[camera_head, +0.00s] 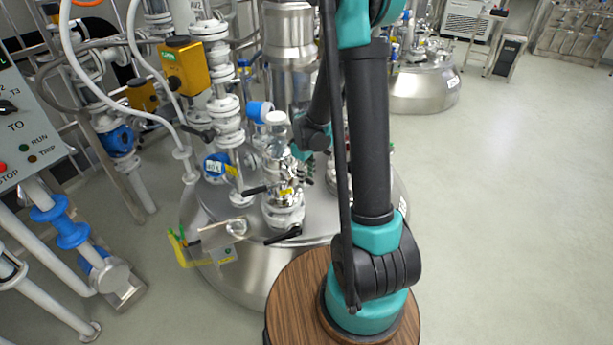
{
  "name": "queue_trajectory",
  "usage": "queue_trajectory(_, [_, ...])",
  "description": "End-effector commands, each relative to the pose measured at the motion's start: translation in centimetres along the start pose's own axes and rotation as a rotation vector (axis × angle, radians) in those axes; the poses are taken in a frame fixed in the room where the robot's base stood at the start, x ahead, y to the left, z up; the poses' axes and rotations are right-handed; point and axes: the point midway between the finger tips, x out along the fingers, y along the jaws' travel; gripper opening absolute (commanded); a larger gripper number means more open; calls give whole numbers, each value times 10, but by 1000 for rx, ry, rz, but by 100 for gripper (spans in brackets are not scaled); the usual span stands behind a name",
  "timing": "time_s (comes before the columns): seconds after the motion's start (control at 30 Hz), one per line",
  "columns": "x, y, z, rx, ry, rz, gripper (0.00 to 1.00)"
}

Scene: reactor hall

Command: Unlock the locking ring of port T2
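A steel reactor vessel (240,270) stands in the middle, with several fittings on its lid. A port fitting (283,213) rises near the front of the lid, with black levers (283,235) at its foot and side. A shiny metal part with a white cap (276,120) stands above it. I cannot read a T2 label or tell which part is the locking ring. My black and teal arm crosses in front of the vessel. Its far end (305,160) is small, beside the upper fittings and partly behind my own links. The fingers cannot be made out.
White pipes and a yellow box (186,66) crowd the left. A control panel (25,125) with RUN and TRIP lamps is at the far left. A clear and yellow bracket (205,250) sticks out at the vessel's front-left. A second vessel (425,90) stands behind. Floor at right is clear.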

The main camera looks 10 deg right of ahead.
Motion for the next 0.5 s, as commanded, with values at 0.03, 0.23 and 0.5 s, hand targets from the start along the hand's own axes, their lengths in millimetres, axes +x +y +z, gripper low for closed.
queue_trajectory(0.03, [2,0,0,0,0,0,33])
queue_trajectory(0.23, [4,0,0,0,0,0,33])
queue_trajectory(0.5, [3,0,0,0,0,0,15])
